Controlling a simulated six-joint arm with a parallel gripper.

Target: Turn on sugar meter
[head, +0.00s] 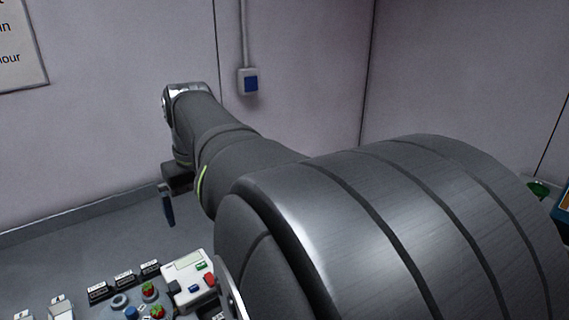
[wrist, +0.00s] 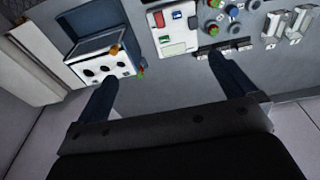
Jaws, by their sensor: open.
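A white device (head: 180,295) with a pale display, a green button (head: 201,266) and a red button (head: 210,280) sits at the lower middle in the head view, partly hidden by my arm. A similar white device (wrist: 188,42) with red, blue and green parts shows at the top of the wrist view. It may be the sugar meter; I read no such label. My gripper (wrist: 163,70) is open and empty, its two dark fingers apart. In the head view my gripper (head: 168,207) hangs above the grey surface, behind the device and apart from it.
A box (wrist: 105,66) with a dark panel, black knobs and an orange knob stands at left in the wrist view.

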